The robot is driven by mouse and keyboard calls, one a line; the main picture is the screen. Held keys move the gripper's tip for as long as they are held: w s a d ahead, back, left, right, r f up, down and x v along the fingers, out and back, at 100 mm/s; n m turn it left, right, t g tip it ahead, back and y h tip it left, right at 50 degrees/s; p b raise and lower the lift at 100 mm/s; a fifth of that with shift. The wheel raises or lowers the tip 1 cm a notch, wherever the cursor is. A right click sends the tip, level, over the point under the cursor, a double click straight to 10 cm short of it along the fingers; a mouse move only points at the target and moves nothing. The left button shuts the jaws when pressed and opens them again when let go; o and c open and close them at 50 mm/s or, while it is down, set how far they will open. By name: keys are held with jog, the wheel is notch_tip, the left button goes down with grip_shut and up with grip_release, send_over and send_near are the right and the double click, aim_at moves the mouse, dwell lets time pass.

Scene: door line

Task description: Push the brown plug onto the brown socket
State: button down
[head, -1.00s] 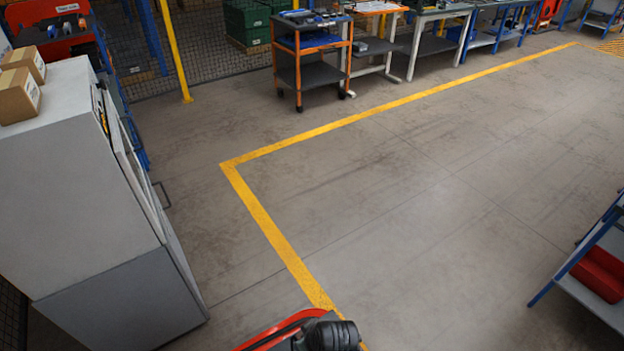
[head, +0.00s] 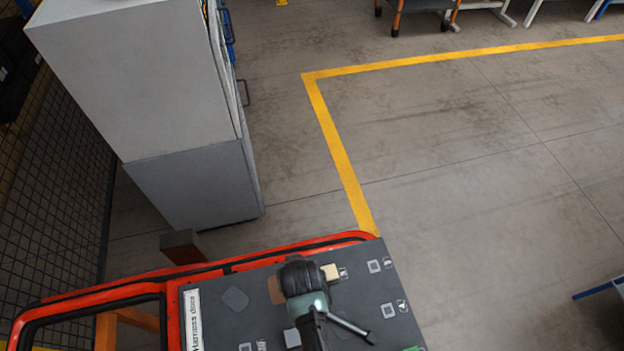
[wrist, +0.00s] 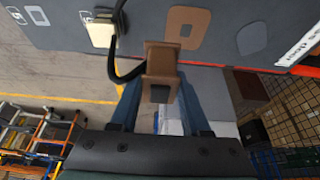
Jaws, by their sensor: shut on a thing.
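The brown plug (wrist: 161,62) shows in the wrist view between the blue fingers of my gripper (wrist: 159,92), which are shut on it. The brown socket (wrist: 201,22) is a brown patch with a pale outlined opening on the grey panel, just above and right of the plug. The plug's far end looks close to the panel; I cannot tell whether it touches. In the head view the brown socket (head: 276,290) shows partly, left of my dark wrist, which hides the plug and fingertips.
A cream plug (wrist: 100,30) sits on the panel (head: 235,325) left of the socket, with a black cable beside it reaching toward the brown plug. The panel is on a red-orange frame (head: 200,272). A grey cabinet (head: 190,180) stands beyond; open floor (head: 470,200) lies right.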

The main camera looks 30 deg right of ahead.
jog(key=a+f+b, duration=0.2)
jog(key=w+a+f+b, duration=0.1)
jog(key=a+f, duration=0.1)
jog(key=shift+w+f+b, duration=0.15)
jog(key=shift+f+b, duration=0.1)
jog(key=shift+b, duration=0.15)
jog(key=shift+f+b, duration=0.55)
jog(key=shift+f, duration=0.15)
jog(key=shift+f, duration=0.2)
dwell(0.5)
jog(key=shift+f+b, duration=0.7)
jog(key=shift+f, duration=0.05)
jog(key=shift+c, duration=1.5)
grip_release()
jog(key=shift+r, duration=0.1)
